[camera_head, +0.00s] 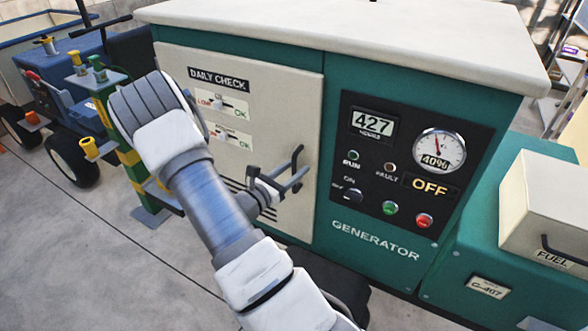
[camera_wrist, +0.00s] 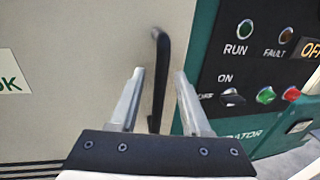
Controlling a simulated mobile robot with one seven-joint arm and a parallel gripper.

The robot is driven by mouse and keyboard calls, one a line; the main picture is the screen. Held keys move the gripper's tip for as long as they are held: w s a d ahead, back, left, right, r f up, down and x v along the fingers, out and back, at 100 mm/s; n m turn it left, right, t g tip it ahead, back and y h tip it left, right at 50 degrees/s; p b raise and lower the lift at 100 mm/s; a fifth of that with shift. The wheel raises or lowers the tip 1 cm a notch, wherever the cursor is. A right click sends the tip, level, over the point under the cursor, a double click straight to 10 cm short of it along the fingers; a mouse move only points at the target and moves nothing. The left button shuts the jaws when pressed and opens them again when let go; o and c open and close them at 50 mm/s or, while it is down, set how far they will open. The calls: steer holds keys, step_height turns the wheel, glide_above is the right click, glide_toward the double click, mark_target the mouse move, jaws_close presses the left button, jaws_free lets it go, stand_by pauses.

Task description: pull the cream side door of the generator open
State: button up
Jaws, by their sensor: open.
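The cream side door (camera_head: 280,110) sits flush in the front of the green generator (camera_head: 335,75) and looks closed. It carries a "DAILY CHECK" label, and it also fills the left of the wrist view (camera_wrist: 70,60). Its dark upright bar handle (camera_wrist: 161,55) is near the door's right edge. My gripper (camera_head: 286,176) is in front of the handle, open. In the wrist view my two fingers (camera_wrist: 159,74) stand on either side of the handle's line, apart from each other. I cannot tell how deep the handle lies between them.
Right of the door is a black control panel (camera_head: 395,205) with a gauge, knob and lit buttons. A cream fuel box (camera_head: 550,215) stands at the right. A blue wheeled cart (camera_head: 70,110) and a green-yellow stand (camera_head: 110,110) are at the left. The concrete floor (camera_head: 70,250) at lower left is clear.

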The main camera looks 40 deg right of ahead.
jaws_close()
stand_by(1.3)
